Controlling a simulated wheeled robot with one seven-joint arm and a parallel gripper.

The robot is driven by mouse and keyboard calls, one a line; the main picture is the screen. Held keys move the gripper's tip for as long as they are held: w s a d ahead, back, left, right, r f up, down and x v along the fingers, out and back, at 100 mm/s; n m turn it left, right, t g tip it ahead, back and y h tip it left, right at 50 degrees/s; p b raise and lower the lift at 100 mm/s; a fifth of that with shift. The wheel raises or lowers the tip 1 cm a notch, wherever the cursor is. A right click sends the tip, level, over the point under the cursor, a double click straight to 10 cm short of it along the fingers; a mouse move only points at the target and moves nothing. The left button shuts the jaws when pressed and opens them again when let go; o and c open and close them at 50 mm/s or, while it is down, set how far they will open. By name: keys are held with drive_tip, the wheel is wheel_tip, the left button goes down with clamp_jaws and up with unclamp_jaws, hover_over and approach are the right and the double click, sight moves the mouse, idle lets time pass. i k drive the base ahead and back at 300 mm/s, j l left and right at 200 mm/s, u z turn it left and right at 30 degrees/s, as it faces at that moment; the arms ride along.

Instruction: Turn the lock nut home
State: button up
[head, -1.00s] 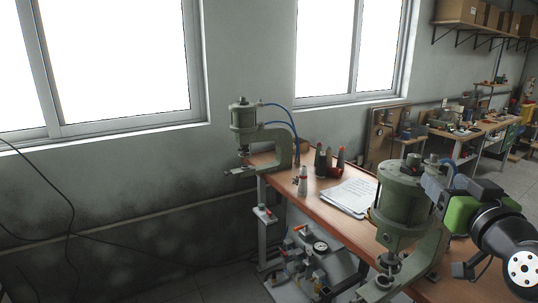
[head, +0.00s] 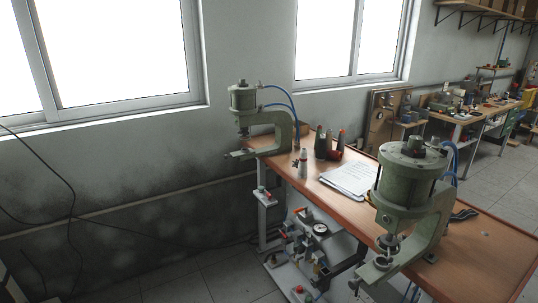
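Two green pneumatic presses stand on the wooden bench. The near press (head: 411,185) is at the right, with a round cylinder on a C-shaped frame. A dark nut-like piece (head: 414,145) sits on top of its cylinder. A rod with a collar (head: 389,242) comes down below the cylinder over a round seat. The far press (head: 243,105) is smaller in view at the bench's far left end, with a similar top and rod. I cannot tell which part is the lock nut, or how tight any nut is. My gripper is out of view.
The bench top (head: 490,245) is bare at the right front. Papers (head: 349,178), bottles (head: 322,143) and a dark tool (head: 462,215) lie or stand on it. Blue hoses run behind both presses. Valves and a gauge (head: 320,229) sit below the bench.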

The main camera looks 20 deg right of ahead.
sight(406, 150)
drive_tip(key=z, duration=1.75)
